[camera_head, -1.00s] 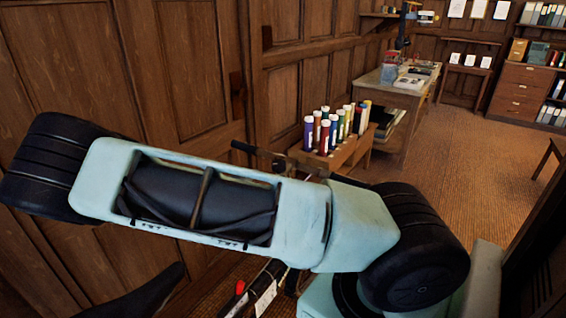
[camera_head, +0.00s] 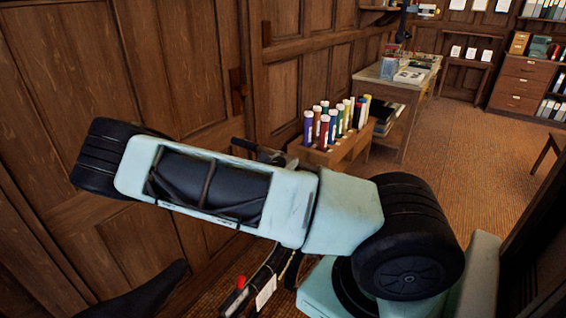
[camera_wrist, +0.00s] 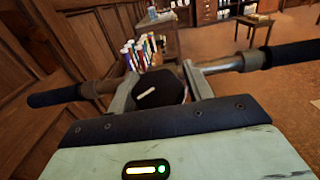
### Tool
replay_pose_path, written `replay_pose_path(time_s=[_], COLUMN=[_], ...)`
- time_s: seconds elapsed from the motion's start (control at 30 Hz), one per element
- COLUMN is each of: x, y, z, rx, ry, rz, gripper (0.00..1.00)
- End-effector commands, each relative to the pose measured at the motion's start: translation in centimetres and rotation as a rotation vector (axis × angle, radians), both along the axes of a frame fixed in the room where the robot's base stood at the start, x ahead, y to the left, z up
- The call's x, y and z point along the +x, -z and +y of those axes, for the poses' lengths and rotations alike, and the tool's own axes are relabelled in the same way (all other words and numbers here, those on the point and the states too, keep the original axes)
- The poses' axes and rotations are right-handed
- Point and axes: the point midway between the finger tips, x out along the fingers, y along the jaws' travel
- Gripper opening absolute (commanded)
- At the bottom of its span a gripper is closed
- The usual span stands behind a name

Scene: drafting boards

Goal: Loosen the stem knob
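The stem knob (camera_wrist: 153,97) is a black faceted knob with a white mark on its top. It sits at the middle of the handlebar (camera_wrist: 225,65) in the wrist view. My gripper (camera_wrist: 160,74) has one grey finger on each side of the knob. I cannot tell whether the fingers press on it or leave a small gap. In the head view, my own pale green arm hides the knob and the fingers. One handlebar grip (camera_head: 244,146) shows behind the arm there.
Dark handlebar grips (camera_wrist: 55,96) reach out on both sides. A wooden rack (camera_head: 340,150) of coloured tubes stands beyond the handlebar, before a desk (camera_head: 375,84). A panelled wall (camera_head: 70,60) is close on the left. A dark saddle (camera_head: 140,290) is low in front. Open floor (camera_head: 460,160) lies to the right.

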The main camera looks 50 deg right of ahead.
Motion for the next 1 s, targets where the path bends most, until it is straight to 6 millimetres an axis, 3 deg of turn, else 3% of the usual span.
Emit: replay_pose_path(time_s=[0.03, 0.1, 0.97, 1.0], x=[0.01, 0.01, 0.32, 0.32], y=[-0.01, -0.01, -0.06, -0.07], z=[0.01, 0.02, 0.05, 0.05], rx=[0.0, 0.0, -0.006, -0.006], ry=[0.0, 0.0, -0.135, -0.135], rz=[0.0, 0.0, 0.049, 0.049], gripper=[0.36, 0.17, 0.17, 0.51])
